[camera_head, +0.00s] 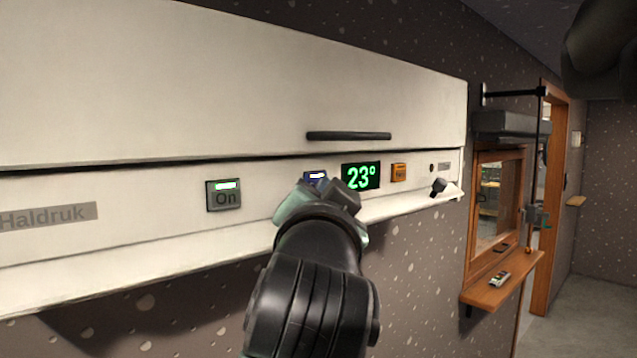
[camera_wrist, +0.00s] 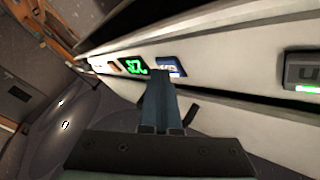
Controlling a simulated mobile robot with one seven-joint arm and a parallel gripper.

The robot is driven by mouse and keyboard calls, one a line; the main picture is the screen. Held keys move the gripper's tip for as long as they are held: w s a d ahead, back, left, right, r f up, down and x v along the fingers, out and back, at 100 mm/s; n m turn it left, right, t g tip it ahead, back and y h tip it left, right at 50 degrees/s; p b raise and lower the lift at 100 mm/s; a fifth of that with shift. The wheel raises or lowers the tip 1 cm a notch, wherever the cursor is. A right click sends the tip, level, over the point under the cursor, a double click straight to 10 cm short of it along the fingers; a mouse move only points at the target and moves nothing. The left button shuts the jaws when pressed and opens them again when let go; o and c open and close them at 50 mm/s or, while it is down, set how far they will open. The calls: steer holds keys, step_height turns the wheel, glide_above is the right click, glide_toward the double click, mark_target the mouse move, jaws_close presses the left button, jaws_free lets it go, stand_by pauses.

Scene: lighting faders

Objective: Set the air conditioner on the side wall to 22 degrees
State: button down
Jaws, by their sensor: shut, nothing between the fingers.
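The white air conditioner (camera_head: 250,80) hangs on the side wall. Its green display (camera_head: 360,176) reads 23°. A blue button (camera_head: 315,177) sits left of the display, partly hidden behind my gripper (camera_head: 322,195). An orange button (camera_head: 398,172) sits right of the display. A grey button (camera_head: 224,196) farther left reads "On" and has a lit green bar. In the wrist view, my gripper (camera_wrist: 160,76) is shut and empty, its tips at the lower edge of the blue button (camera_wrist: 168,66). I cannot tell whether they touch it. The display (camera_wrist: 134,66) also shows there.
A dark handle bar (camera_head: 349,135) sticks out above the display. A small black knob (camera_head: 438,187) is at the unit's right end. Farther right, a wooden ledge (camera_head: 510,275) under a window holds a remote-like object (camera_head: 500,279). Open floor shows beyond.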

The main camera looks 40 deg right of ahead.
steer(key=shift+s, duration=0.75)
steer(key=s, duration=0.5)
steer(key=shift+d, duration=0.25)
stand_by(2.6)
steer(key=s+r+n+t+h+b, duration=0.2)
steer(key=s+r+n+h, duration=0.15)
steer(key=r+n, duration=0.45)
step_height(320, 180, down, 8)
steer(key=n+t+y, duration=0.2)
steer(key=n+y, duration=0.1)
steer(key=n, duration=1.2)
steer(key=shift+s+d, duration=0.15)
